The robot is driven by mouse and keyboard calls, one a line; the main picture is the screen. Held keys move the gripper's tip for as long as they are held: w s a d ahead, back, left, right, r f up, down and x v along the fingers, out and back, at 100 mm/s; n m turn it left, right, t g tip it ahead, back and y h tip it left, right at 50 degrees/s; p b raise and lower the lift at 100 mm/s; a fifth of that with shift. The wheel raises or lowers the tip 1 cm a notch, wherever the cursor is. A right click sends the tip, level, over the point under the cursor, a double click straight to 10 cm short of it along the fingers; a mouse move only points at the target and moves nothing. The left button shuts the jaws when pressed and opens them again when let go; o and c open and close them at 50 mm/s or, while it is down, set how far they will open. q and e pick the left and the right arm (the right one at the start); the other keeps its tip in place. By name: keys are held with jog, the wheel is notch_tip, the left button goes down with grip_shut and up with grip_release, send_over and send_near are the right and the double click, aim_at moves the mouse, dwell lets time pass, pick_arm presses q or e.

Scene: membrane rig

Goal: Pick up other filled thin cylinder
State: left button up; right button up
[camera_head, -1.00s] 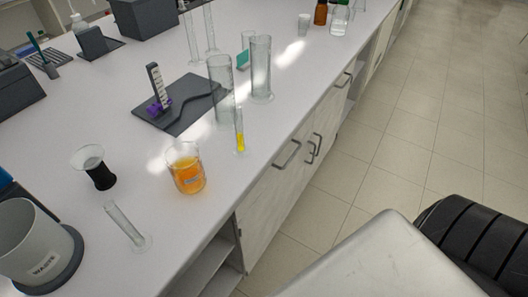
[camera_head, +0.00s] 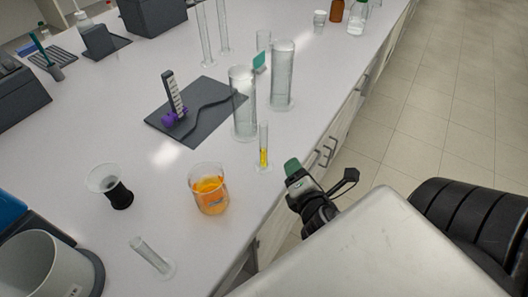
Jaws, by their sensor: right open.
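A thin glass cylinder (camera_head: 264,157) with yellow liquid in its lower part stands upright near the bench's front edge. A second thin cylinder (camera_head: 148,252) at the bottom left looks empty and appears slanted in the view. Two tall thin cylinders, one nearer (camera_head: 204,35) and one behind it (camera_head: 222,28), stand at the back; their contents are unclear. My right gripper (camera_head: 320,178) is open and empty, just beyond the bench edge, right of the yellow-filled cylinder and apart from it. My left gripper is out of view.
A beaker of orange liquid (camera_head: 209,197) stands left of the yellow-filled cylinder. Two wide glass cylinders (camera_head: 243,115) (camera_head: 282,85) stand behind it. A dark mat (camera_head: 205,122) with a small scale stand, a black-based cup (camera_head: 120,195) and a grey bin (camera_head: 45,265) occupy the left.

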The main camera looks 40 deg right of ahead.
aim_at(266, 149)
jog(key=a+n+t+y, duration=0.1)
jog(key=n, duration=0.4)
jog(key=w+r+n+t+y, duration=0.1)
jog(key=n+y, duration=0.1)
jog(key=n, duration=0.3)
jog(key=w+a+n+t+y, duration=0.1)
jog(key=n+t, duration=0.1)
jog(key=n, duration=0.3)
jog(key=shift+a+r+y, duration=0.35)
jog(key=shift+r+y, duration=0.05)
jog(key=w+p, duration=0.2)
jog(key=w, duration=0.2)
jog(key=shift+w+d, duration=0.15)
jog(key=shift+w, duration=0.25)
jog(key=w, duration=0.1)
jog(key=w+p, duration=0.1)
jog(key=w, duration=0.3)
jog(key=shift+w+f+p, duration=0.15)
jog(key=shift+f+p, duration=0.1)
jog(key=shift+p, duration=0.15)
jog(key=shift+w+f, duration=0.1)
jog(key=shift+w, duration=0.2)
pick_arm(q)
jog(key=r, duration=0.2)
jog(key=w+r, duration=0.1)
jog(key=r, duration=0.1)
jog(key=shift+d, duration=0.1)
pick_arm(e)
grip_shut()
